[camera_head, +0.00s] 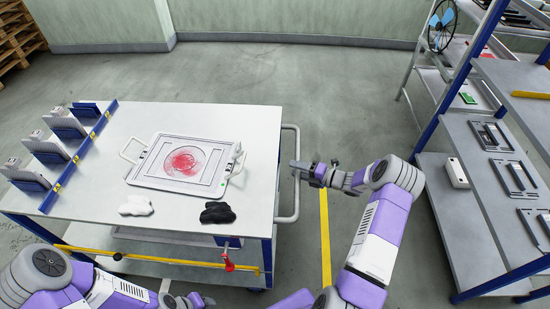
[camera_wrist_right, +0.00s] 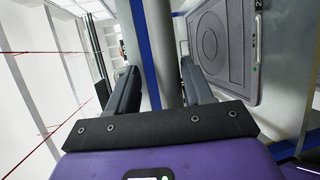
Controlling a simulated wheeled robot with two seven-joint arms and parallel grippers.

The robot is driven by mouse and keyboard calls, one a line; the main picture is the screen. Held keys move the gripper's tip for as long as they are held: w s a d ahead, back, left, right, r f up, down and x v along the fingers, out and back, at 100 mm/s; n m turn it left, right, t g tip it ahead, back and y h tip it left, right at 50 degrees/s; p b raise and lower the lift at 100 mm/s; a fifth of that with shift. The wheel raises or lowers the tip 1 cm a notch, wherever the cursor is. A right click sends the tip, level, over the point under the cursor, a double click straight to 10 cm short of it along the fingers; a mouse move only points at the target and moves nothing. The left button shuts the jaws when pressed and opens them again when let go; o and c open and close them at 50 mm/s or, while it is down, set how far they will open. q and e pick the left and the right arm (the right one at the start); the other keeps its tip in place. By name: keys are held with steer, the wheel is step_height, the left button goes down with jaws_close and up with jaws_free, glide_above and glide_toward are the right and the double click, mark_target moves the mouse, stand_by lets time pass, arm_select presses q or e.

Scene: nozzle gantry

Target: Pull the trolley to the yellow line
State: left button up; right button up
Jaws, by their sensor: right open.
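The trolley (camera_head: 255,135) has a white top, blue legs and a pale tubular handle (camera_head: 297,205) on its right end. The yellow line (camera_head: 325,240) is on the floor to the right of the trolley, apart from it. My right gripper (camera_head: 300,170) is at the handle, in its upper half. In the right wrist view the handle bar (camera_wrist_right: 166,50) passes between the open fingers of this gripper (camera_wrist_right: 160,78); contact cannot be told. My left arm enters at the bottom left; its gripper is low at the frame's bottom edge and its jaws are unclear.
Grey shelving (camera_head: 480,200) stands at the right. Floor beyond the handle is clear.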

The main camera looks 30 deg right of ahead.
steer(key=b+x, duration=0.1)
steer(key=x, duration=0.6)
steer(key=shift+w+a+b, duration=0.15)
steer(key=shift+a+b, duration=0.2)
steer(key=shift+a, duration=0.05)
steer(key=shift+d, duration=0.25)
steer(key=shift+c, duration=0.5)
steer(key=shift+s+f, duration=0.1)
steer(key=shift+s, duration=0.15)
steer(key=c, duration=0.7)
steer(key=shift+d, duration=0.1)
jaws_close()
steer(key=shift+c, duration=0.7)
jaws_free()
